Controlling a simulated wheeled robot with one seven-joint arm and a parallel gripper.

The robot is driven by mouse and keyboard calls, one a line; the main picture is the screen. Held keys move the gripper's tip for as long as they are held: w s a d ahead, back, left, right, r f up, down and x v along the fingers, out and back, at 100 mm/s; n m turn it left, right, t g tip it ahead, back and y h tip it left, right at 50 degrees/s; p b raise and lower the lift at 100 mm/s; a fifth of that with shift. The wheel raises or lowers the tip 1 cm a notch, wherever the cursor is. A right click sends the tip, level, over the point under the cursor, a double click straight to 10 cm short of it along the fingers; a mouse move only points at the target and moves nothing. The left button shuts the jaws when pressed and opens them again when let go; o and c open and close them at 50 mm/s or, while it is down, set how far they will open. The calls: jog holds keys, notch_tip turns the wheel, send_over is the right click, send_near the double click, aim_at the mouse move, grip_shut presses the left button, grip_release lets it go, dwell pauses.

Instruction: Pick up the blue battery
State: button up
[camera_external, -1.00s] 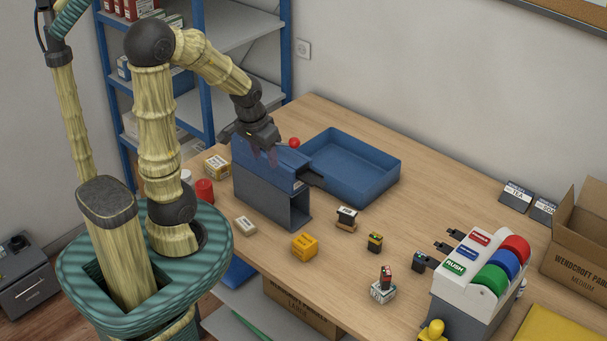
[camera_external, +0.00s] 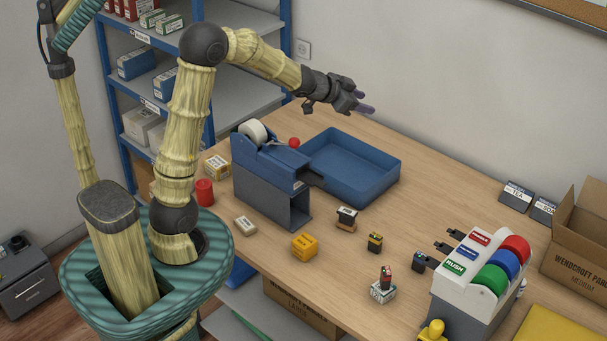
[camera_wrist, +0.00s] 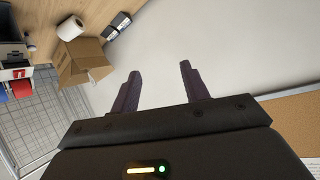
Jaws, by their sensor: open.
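My gripper (camera_external: 366,102) is open and empty, held high above the blue tray and well away from the batteries. In the wrist view its two dark fingers (camera_wrist: 160,76) are apart with only wall between them. Several small battery-like blocks stand on the table. One is dark with a blue-looking part (camera_external: 418,261), beside the label dispenser; I cannot tell for sure that it is the blue battery. Others are a black and yellow one (camera_external: 375,242), a black and white one on a small box (camera_external: 347,216), and a red and black one (camera_external: 387,276) on a white box.
The blue tray (camera_external: 391,176) and the blue-grey tape dispenser (camera_external: 262,190) stand at the back left. The label dispenser (camera_external: 462,267) and a cardboard box (camera_external: 578,256) are at the right. An orange box (camera_external: 304,245) stands near the front edge. The wall is behind.

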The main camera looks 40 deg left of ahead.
aim_at(418, 253)
jog(key=w+d+m+g+h+b, duration=0.15)
jog(key=d+m+h, duration=0.45)
jog(key=d, duration=0.6)
jog(key=s+d+f+m+g+h+b, duration=0.1)
jog(key=s+d+f+m+g+h, duration=0.4)
jog(key=d+g, duration=0.35)
jog(key=shift+g+y, duration=0.6)
jog(key=shift+y, duration=0.1)
jog(key=f, duration=2.7)
jog(key=shift+s+a+f, duration=0.1)
jog(key=shift+s+f, duration=0.25)
jog(key=shift+p+x, duration=0.4)
jog(key=shift+x, duration=0.7)
